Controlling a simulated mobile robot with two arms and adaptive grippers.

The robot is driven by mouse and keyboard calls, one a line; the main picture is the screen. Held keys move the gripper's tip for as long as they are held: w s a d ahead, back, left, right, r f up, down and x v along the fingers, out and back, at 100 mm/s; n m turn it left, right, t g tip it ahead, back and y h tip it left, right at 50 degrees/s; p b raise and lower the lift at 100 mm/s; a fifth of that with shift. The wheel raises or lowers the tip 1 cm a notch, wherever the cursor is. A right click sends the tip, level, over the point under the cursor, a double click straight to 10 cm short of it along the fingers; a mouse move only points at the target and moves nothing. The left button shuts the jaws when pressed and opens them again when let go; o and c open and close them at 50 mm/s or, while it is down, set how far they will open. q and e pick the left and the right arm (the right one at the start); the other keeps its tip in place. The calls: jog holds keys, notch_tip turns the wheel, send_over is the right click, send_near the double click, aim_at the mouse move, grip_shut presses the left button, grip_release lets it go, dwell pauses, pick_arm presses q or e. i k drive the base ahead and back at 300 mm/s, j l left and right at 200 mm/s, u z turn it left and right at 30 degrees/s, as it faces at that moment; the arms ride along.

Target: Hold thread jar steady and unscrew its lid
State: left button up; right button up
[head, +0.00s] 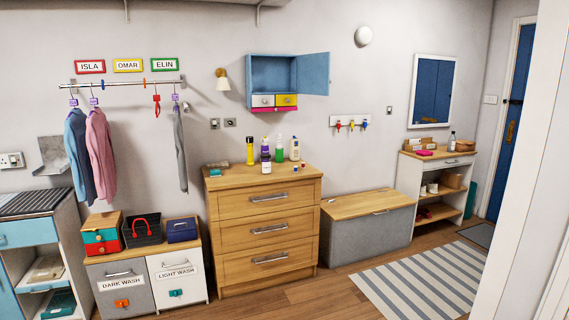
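I cannot make out a thread jar with certainty at this distance. Several upright containers stand on the wooden chest of drawers (232,185): a yellow bottle (250,152), a purple and white bottle (265,158), a green bottle (279,150) and a pale bottle (294,150). A small white container (432,188) sits on a shelf of the white unit at the far right, too small to identify. Neither of my grippers shows in the head view.
A grey storage bench (368,236) stands right of the chest. Dark and light wash bins (180,275) stand left of it, with boxes on top. A blue wall cabinet (273,75) has its door open. The striped rug (420,280) is clear.

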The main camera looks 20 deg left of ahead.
aim_at(266, 164)
jog(key=i+j+u, duration=0.1)
jog(key=i+j, duration=0.25)
jog(key=i+j+u, duration=0.1)
jog(key=i+j, duration=0.2)
jog(key=i, duration=0.15)
jog(key=i+j, duration=0.25)
jog(key=i, duration=0.2)
jog(key=i+j+u, duration=0.15)
jog(key=i, duration=0.25)
jog(key=i+j+u, duration=0.1)
jog(key=i+j, duration=0.2)
jog(key=i, duration=0.15)
